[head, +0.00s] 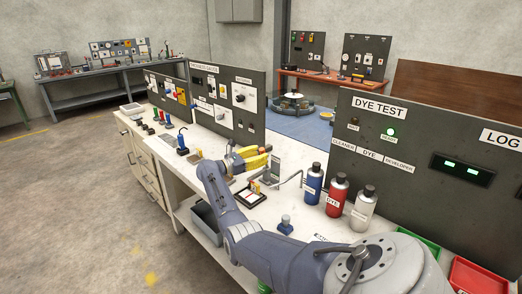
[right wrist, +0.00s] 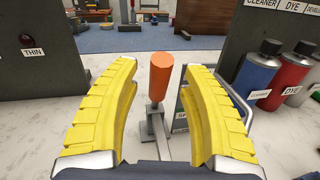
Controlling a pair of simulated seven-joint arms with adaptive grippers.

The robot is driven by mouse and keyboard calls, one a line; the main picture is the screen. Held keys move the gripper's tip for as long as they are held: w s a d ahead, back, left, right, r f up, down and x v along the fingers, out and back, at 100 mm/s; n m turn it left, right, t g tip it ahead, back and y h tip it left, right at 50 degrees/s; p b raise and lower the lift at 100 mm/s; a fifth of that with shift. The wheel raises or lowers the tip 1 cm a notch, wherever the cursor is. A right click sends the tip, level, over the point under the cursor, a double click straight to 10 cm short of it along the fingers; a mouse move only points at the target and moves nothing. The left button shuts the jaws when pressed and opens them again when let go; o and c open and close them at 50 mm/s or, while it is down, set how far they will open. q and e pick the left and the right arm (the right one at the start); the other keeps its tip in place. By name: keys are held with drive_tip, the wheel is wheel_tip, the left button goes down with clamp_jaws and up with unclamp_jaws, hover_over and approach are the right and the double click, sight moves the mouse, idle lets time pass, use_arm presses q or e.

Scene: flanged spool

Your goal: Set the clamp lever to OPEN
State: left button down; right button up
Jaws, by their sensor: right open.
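The clamp lever shows in the right wrist view as an orange cylindrical handle (right wrist: 161,76) on a grey metal stem (right wrist: 156,120). It stands close to upright. My right gripper (right wrist: 158,82) is open, with its yellow fingers on either side of the handle in the picture; I see no contact. In the head view my right gripper (head: 262,155) is over the bench, and its fingers largely hide the lever. A grey plate with partly hidden lettering (right wrist: 182,118) stands just right of the stem. My left gripper is not in view.
Blue (head: 313,182), red (head: 337,194) and white (head: 362,208) bottles stand to the right of the gripper, before the DYE TEST panel (head: 400,150). A bent grey rod (head: 291,178) lies between. A dark panel (right wrist: 38,60) stands at left in the wrist view.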

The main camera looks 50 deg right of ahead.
drive_tip(key=shift+s+d, duration=0.15)
drive_tip(key=shift+d, duration=0.3)
drive_tip(key=shift+o, duration=0.2)
clamp_jaws()
